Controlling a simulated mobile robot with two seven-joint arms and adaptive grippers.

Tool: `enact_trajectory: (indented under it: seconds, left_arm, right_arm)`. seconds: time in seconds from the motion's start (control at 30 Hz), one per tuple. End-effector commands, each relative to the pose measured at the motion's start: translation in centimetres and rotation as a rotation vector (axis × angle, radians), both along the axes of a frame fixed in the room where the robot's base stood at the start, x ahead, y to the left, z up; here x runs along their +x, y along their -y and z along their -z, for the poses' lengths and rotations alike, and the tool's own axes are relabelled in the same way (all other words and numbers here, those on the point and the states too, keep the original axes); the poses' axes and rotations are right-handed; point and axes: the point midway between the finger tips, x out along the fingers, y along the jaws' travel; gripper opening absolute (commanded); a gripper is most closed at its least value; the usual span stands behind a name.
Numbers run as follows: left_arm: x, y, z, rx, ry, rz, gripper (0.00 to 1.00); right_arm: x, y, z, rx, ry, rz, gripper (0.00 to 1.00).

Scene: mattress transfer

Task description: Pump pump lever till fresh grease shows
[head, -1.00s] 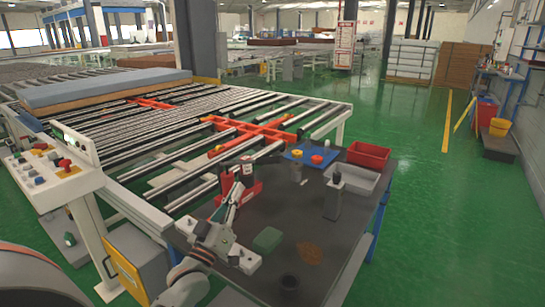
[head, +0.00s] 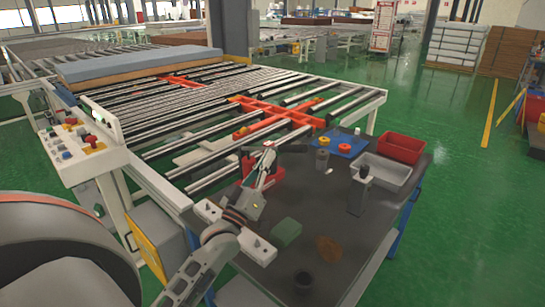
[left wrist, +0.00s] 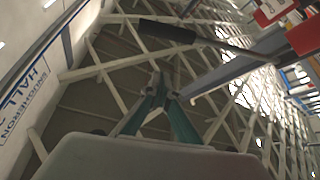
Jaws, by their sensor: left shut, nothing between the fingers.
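A red pump (head: 247,165) stands at the back left of the dark workbench, partly hidden by my left gripper. A dark lever handle (head: 292,148) points to the right from it. In the left wrist view the lever shows as a black grip (left wrist: 167,30) on a thin grey rod, with a red part at the upper right. My left gripper (head: 268,147) is at the pump, close to the lever. Its fingers (left wrist: 160,78) are shut and empty, and the black grip looks apart from them. I cannot make out any grease at the pump. My right gripper is not in view.
A roller conveyor (head: 200,130) stands behind and left.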

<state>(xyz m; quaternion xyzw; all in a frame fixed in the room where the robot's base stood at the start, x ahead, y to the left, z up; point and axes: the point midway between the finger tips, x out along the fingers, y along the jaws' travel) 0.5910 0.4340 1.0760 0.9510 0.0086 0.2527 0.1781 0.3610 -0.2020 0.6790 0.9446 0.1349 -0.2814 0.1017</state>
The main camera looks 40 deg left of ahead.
Motion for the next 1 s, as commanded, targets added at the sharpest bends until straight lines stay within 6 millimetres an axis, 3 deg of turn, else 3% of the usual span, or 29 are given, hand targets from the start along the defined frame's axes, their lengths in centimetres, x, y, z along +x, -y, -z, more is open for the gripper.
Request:
enact_trajectory:
  seconds: [0.43,0.5,0.7,1.0]
  left_arm:
    - [7.5,-0.9,-4.4,0.0,0.003,0.0,0.0]
    - [7.6,-0.4,-2.7,-0.002,-0.005,0.002,0.0]
    - [7.9,0.3,-0.8,-0.001,-0.001,0.0,0.0]
    - [8.0,0.5,-0.3,-0.001,0.0,0.0,0.0]
  right_arm:
    - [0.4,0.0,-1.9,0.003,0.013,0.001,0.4]
    - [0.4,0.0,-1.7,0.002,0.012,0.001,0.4]
    - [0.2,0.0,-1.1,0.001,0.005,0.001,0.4]
    - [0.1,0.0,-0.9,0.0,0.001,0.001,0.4]
